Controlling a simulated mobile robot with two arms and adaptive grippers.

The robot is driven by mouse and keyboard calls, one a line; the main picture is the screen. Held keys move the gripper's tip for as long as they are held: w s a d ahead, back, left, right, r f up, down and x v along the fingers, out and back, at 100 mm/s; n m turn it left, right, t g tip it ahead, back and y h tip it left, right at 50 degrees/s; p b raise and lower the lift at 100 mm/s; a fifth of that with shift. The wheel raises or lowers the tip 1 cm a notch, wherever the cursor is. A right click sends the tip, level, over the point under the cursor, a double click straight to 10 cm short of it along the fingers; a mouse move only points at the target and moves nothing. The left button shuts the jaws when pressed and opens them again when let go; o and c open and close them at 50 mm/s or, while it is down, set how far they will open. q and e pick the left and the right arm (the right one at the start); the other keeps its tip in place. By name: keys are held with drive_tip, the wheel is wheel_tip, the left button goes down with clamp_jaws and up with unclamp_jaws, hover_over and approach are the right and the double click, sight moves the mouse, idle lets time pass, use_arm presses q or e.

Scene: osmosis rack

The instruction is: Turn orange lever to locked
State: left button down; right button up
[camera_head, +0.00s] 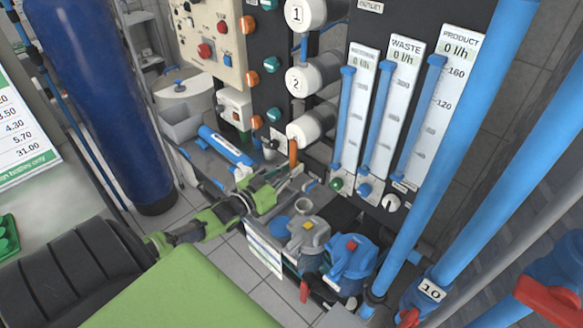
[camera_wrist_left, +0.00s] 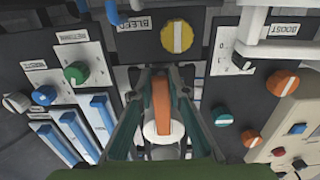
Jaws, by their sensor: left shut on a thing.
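The orange lever (camera_head: 293,152) stands roughly upright low on the dark panel, below the white cylinder ends. My left gripper (camera_head: 288,180) reaches it from the lower left, its fingers at the lever's lower part. In the left wrist view the orange lever (camera_wrist_left: 162,98) lies between the two dark fingers of my left gripper (camera_wrist_left: 160,80), which are shut on it. The lever's pivot and any locked marking are not clear. My right gripper is not in view.
Green and orange knobs (camera_head: 272,64) line the panel. Flow meters (camera_head: 396,95) and blue pipes (camera_head: 465,130) stand to the right. Blue and grey pumps (camera_head: 350,262) sit below the gripper.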

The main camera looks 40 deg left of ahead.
use_arm(q)
drive_tip(key=shift+f, duration=0.1)
drive_tip(key=c, duration=2.2)
unclamp_jaws()
drive_tip(key=s, duration=0.8)
drive_tip(key=s+a, duration=0.1)
drive_tip(key=s, duration=0.3)
drive_tip(key=shift+f, duration=0.1)
drive_tip(key=s+d+f+g+y+b, duration=0.1)
drive_tip(key=s+f+g, duration=0.3)
drive_tip(key=f, duration=0.7)
drive_tip(key=s+d+f+n+g+y, duration=0.1)
drive_tip(key=s+f, duration=0.4)
drive_tip(key=f, duration=0.6)
drive_tip(key=s+d+f+g+y+b, duration=0.1)
drive_tip(key=s+f+g, duration=0.3)
drive_tip(key=f, duration=0.7)
drive_tip(key=s+d+f+m+g, duration=0.1)
drive_tip(key=s+d+f+g, duration=0.1)
drive_tip(key=s+d+f, duration=0.4)
drive_tip(key=s+d+f+m+g+h+b, duration=0.1)
drive_tip(key=s+d+f+g, duration=0.2)
drive_tip(key=s+d+f, duration=0.3)
drive_tip(key=s+d+f+g, duration=0.3)
drive_tip(key=s+d+f, duration=0.3)
drive_tip(key=s, duration=0.6)
drive_tip(key=shift+s+d+f+m+b, duration=0.3)
drive_tip(key=shift+s+d+m+b, duration=0.05)
drive_tip(key=shift+s+m+b, duration=0.05)
